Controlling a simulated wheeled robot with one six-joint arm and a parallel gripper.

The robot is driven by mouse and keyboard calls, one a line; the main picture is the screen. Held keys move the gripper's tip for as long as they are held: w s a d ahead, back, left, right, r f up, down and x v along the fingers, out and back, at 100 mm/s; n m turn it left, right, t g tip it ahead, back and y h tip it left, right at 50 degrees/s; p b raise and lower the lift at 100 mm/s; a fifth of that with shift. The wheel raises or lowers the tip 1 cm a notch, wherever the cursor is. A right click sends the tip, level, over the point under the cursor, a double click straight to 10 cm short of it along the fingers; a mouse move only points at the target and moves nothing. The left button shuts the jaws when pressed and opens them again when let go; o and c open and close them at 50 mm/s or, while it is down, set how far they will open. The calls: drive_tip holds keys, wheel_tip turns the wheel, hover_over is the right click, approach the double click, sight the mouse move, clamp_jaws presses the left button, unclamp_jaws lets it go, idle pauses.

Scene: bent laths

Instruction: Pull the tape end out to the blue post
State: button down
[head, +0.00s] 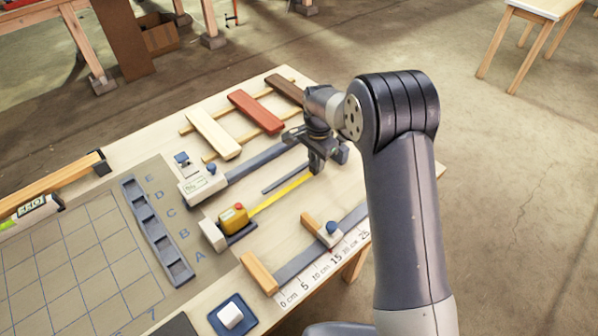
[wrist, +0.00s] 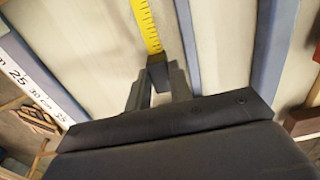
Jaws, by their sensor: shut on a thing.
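The yellow tape measure (head: 236,217) sits in a dark holder on the workbench in the head view. Its yellow tape (head: 280,195) is drawn out straight toward the upper right, up to my gripper (head: 317,166). In the wrist view the tape (wrist: 146,25) comes down from the top edge to a dark end tab (wrist: 157,70). My gripper (wrist: 157,85) is shut on this tape end, with a finger on each side of it.
A thin dark strip (head: 285,179) lies beside the tape. Cream and red boards (head: 256,112) lie on rails behind. A white ruler (head: 320,272) runs along the front right edge. A gridded mat (head: 75,265) and grey slotted rack (head: 158,232) are at left.

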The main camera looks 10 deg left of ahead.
drive_tip(key=w+d, duration=0.3)
drive_tip(key=w, duration=0.1)
drive_tip(key=shift+d, duration=0.15)
drive_tip(key=c, duration=1.2)
unclamp_jaws()
drive_tip(key=shift+c, duration=0.2)
drive_tip(key=shift+s, duration=0.1)
wheel_tip(320, 180, up, 11)
drive_tip(key=b, duration=0.1)
drive_tip(key=shift+f, duration=0.1)
